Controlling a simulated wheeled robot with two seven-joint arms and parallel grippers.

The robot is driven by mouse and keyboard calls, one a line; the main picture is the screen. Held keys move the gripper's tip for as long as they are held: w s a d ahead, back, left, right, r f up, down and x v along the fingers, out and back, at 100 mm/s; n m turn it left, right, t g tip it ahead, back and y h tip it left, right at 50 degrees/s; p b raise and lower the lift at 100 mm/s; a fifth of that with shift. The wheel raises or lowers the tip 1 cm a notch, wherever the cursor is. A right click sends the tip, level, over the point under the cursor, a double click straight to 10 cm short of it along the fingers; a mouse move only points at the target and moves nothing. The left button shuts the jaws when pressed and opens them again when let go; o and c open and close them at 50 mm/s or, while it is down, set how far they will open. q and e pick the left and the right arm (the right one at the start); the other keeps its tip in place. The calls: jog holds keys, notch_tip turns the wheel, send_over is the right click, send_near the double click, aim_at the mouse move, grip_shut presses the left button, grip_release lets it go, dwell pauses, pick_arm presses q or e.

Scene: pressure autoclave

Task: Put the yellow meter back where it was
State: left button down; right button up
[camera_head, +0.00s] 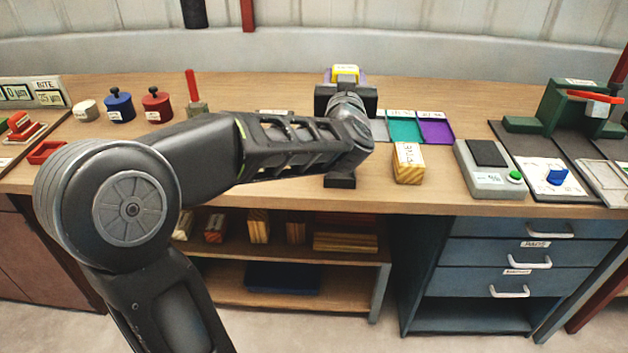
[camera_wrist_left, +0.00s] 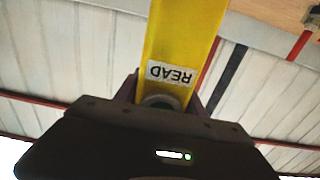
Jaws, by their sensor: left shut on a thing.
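The yellow meter (camera_head: 346,71) shows at the far side of my left gripper (camera_head: 345,88) in the head view, over the back of the bench. In the left wrist view the yellow meter (camera_wrist_left: 182,40) stretches away from the gripper, with a white label reading READ. My left gripper (camera_wrist_left: 165,98) is shut on it. The wall and ceiling panels fill the background there, so the gripper points up or level, away from the bench top. My arm hides the middle of the bench. My right gripper is in neither view.
A wooden block (camera_head: 408,163) stands near the bench's front edge. Teal (camera_head: 405,132) and purple (camera_head: 436,130) trays lie behind it. A grey scale (camera_head: 490,180) is to the right. Blue (camera_head: 119,107) and red (camera_head: 157,107) knobbed weights stand at left. Bare bench (camera_head: 480,100) shows at back right.

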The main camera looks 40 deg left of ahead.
pick_arm(q)
jog(key=shift+d+f, duration=0.1)
notch_tip(320, 180, down, 6)
jog(key=b, duration=0.1)
jog(key=shift+f, duration=0.15)
dwell(0.4)
notch_tip(320, 180, down, 4)
jog(key=shift+r+b, duration=0.15)
jog(key=shift+b, duration=0.25)
